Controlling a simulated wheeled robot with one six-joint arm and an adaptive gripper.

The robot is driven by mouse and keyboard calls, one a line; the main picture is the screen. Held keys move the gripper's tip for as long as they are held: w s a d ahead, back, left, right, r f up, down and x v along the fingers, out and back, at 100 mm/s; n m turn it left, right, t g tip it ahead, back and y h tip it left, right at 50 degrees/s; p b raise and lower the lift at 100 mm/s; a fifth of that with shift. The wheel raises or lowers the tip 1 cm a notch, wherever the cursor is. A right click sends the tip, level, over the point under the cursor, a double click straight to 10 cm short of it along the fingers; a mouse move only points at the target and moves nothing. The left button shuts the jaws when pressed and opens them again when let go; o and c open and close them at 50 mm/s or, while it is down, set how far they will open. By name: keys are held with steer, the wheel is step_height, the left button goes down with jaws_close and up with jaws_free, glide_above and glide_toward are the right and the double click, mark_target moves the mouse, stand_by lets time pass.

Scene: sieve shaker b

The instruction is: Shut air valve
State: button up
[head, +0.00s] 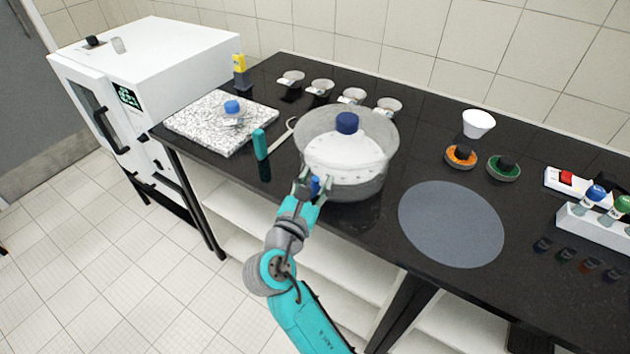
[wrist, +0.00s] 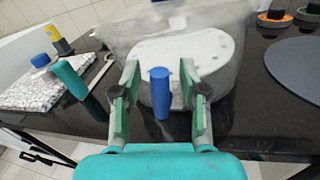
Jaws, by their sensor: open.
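A clear, rounded vessel (head: 378,135) with a dark blue knob (head: 347,122) on top stands near the front edge of the black bench. A blue handle (head: 315,185), which looks like the air valve, is at the vessel's front. In the wrist view this blue handle (wrist: 161,94) stands upright in front of the vessel's white inside plate (wrist: 205,50). My gripper (head: 314,180) is open, with one finger on each side of the handle. In the wrist view a gap shows between the handle and each finger of my gripper (wrist: 160,78).
A teal-handled tool (head: 260,145) lies left of the vessel, beside a speckled stone slab (head: 200,135). A round grey mat (head: 450,222) lies to the right. Several small dishes (head: 352,96) line the back. A white oven (head: 150,75) stands at the left.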

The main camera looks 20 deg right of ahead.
mark_target(334, 186)
jaws_close()
steer(key=shift+s, duration=0.1)
steer(key=m, duration=0.3)
steer(key=s+m, duration=0.1)
steer(key=shift+d+f+m+h, duration=0.3)
steer(key=shift+d+f+h, duration=0.1)
steer(key=m, duration=0.4)
steer(key=shift+s+d+f+t+h, duration=0.25)
steer(key=shift+s+f+t+h, duration=0.05)
steer(key=shift+f+h, duration=0.1)
steer(key=m, duration=0.2)
steer(key=f+m+h, duration=0.1)
steer(key=m, duration=0.1)
steer(key=shift+s+d, duration=0.15)
steer(key=shift+s, duration=0.1)
steer(key=shift+s+f+m+g+h, duration=0.1)
steer(key=shift+f+m+g+h, duration=0.15)
steer(key=shift+m, duration=0.6)
steer(key=shift+w+f+m+g+h, duration=0.1)
steer(key=shift+f+m+g+h, duration=0.1)
steer(key=shift+m, duration=0.6)
steer(key=shift+s+f+m+g+h, duration=0.15)
steer(key=shift+m+g, duration=0.1)
steer(key=shift+m, duration=0.6)
